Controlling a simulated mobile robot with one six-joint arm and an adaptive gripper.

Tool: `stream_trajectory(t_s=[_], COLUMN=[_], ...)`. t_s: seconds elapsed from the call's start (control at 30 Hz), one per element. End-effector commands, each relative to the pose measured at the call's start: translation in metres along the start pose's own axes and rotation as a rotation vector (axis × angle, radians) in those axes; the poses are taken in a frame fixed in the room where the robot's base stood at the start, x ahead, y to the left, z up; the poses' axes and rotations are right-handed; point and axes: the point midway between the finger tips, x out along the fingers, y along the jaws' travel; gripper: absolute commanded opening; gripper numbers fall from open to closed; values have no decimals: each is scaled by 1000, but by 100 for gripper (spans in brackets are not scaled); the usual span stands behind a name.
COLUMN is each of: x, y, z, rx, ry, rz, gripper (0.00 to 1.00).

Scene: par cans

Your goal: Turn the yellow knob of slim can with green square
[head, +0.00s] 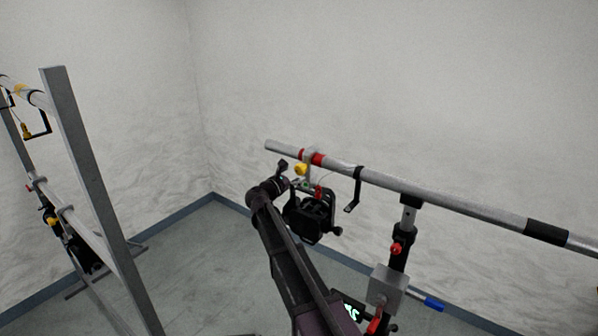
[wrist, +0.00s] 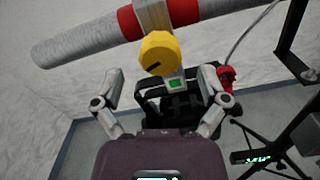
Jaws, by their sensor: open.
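The yellow knob (wrist: 160,53) sits on the clamp under the horizontal bar, with a dark slot on its face; it also shows in the head view (head: 301,169). The green square (wrist: 175,84) is just below the knob, on the fixture's bracket. The slim can (wrist: 180,105) hangs below, dark, partly hidden by my gripper; it also shows in the head view (head: 309,215). My gripper (wrist: 157,82) is open, its two fingers spread left and right below the knob. Nothing is between the fingertips, and they appear apart from the knob.
The grey bar (head: 450,204) with red bands (wrist: 128,22) runs across above. A black bracket (head: 354,190) hangs to the right. A stand post (head: 402,240) with red knobs supports the bar. A metal frame (head: 95,190) stands at left. Floor between is open.

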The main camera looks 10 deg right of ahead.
Motion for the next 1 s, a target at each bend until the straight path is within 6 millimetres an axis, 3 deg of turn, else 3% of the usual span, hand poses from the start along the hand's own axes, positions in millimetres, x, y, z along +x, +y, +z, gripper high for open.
stream_trajectory(t_s=[0.3,0.67,0.7,0.77,0.97,1.0], x=[29,32,32,32,32,32], y=[0,0,0,0,0,0], z=[0,0,0,0,0,0], rx=[0,0,0,0,0,0], ry=[0,0,0,0,0,0], rz=[0,0,0,0,0,0], gripper=[93,93,90,72,13,11])
